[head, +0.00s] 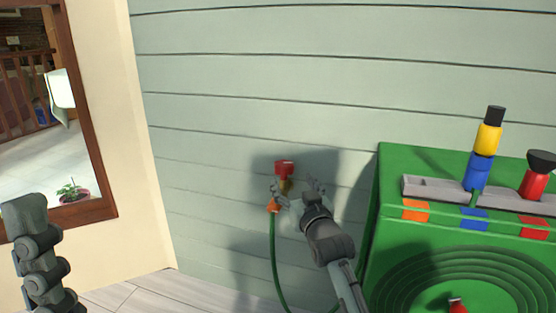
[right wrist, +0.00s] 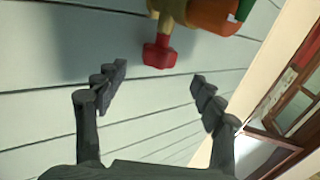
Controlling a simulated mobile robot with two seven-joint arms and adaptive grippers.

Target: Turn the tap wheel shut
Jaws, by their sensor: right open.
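The tap has a red wheel (head: 284,168) on top of a yellow body (head: 286,186) on the grey-green plank wall. An orange connector (head: 273,206) joins it to a green hose (head: 274,255). My right gripper (head: 295,187) is open and empty at the tap. In the right wrist view the red wheel (right wrist: 160,53) is just beyond the two spread fingertips (right wrist: 158,76), roughly centred between them. I see no contact.
A green cabinet (head: 390,230) stands right of the tap, with a grey rail (head: 430,190) and coloured fittings on top. A brown-framed opening (head: 92,150) is at the left. The wall around the tap is clear; the hose hangs below it.

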